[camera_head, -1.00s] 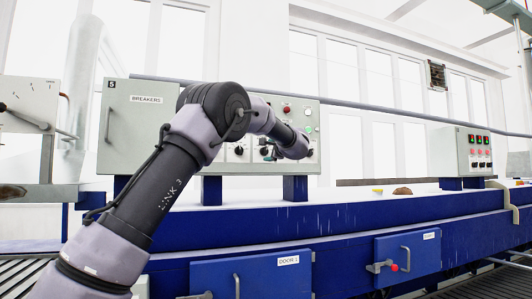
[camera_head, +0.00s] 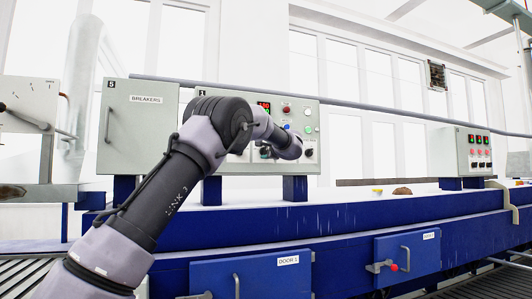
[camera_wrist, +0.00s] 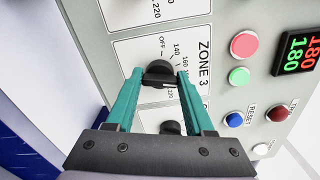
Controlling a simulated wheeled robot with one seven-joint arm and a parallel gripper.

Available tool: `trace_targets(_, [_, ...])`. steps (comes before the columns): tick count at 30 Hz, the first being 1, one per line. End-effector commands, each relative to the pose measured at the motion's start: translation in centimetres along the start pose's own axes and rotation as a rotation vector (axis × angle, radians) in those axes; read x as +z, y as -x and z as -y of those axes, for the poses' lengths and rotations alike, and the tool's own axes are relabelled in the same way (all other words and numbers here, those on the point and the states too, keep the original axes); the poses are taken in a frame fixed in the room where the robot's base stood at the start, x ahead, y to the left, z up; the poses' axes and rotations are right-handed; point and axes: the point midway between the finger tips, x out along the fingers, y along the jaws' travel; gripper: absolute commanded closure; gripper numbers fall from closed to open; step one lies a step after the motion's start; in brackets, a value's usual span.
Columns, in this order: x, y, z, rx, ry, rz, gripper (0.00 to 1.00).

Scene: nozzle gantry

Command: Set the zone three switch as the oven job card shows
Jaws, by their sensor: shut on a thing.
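The zone three switch is a black rotary knob (camera_wrist: 160,70) on a white scale plate, in the wrist view. The plate reads ZONE 3 (camera_wrist: 203,63), with OFF, 140, 160 and further marks around the knob. My gripper (camera_wrist: 160,80) has its two teal fingers on either side of this knob and is shut on it. The fingers hide part of the scale, and I cannot tell which mark the knob points to. In the head view my gripper (camera_head: 267,153) is at the front of control panel 1 (camera_head: 215,167), partly hidden by my wrist. I see no readable oven job card.
Another black knob (camera_wrist: 170,127) is close by in the wrist view. In the head view, a BREAKERS box (camera_head: 140,130) stands left of the panel.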

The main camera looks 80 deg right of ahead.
Motion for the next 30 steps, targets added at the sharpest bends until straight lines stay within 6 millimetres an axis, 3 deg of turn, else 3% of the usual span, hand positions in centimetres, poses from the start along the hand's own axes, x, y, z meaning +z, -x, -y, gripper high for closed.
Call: trace_targets(30, [-0.10, 0.03, 0.00, 0.002, -0.500, -0.002, 1.00])
